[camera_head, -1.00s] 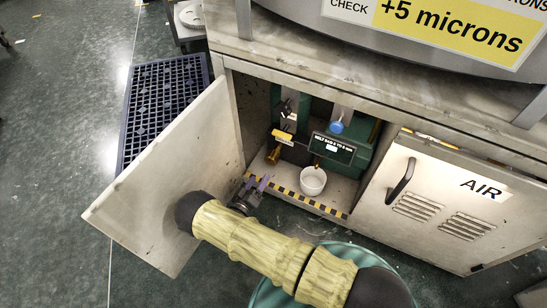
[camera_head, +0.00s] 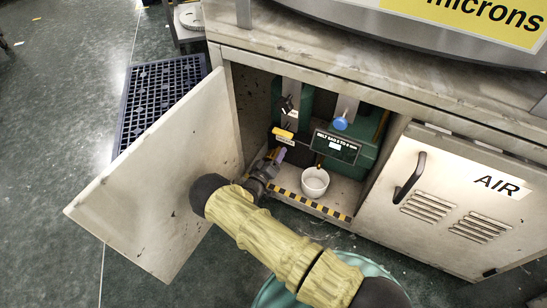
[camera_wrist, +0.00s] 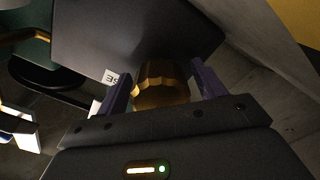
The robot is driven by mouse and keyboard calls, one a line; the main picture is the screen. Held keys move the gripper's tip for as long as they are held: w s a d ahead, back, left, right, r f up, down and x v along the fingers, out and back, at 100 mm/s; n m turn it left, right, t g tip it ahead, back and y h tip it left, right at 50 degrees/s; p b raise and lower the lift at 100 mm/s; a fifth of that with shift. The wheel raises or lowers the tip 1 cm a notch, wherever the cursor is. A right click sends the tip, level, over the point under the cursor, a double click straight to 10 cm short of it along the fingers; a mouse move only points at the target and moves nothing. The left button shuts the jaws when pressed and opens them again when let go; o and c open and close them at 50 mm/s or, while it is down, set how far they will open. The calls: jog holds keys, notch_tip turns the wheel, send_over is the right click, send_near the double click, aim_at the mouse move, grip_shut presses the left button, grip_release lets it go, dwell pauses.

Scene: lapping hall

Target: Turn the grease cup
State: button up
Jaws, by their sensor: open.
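The grease cup, a ribbed brass cap (camera_wrist: 160,86), shows in the wrist view between the two purple fingers of my gripper (camera_wrist: 161,92). The fingers are open, one on each side of the cup; I cannot tell whether either touches it.
The open cabinet door (camera_head: 150,185) stands left of my arm. A white cup (camera_head: 314,182) sits on the cabinet floor, right of my gripper, behind a striped edge (camera_head: 310,205). A black sign (camera_head: 337,147) and blue knob (camera_head: 340,123) are further right. The AIR door (camera_head: 450,200) is shut.

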jog(key=shift+a, duration=0.1)
jog(key=c, duration=1)
jog(key=shift+o, duration=0.2)
jog(key=shift+m, duration=0.5)
jog(key=shift+m+p, duration=0.45)
jog(key=shift+m, duration=0.45)
jog(key=m, duration=0.2)
jog(key=shift+m+p, duration=0.3)
jog(key=shift+p, duration=0.05)
jog(key=shift+s+f+m+p, duration=0.1)
jog(key=shift+m+p, duration=0.45)
jog(key=shift+m, duration=1.15)
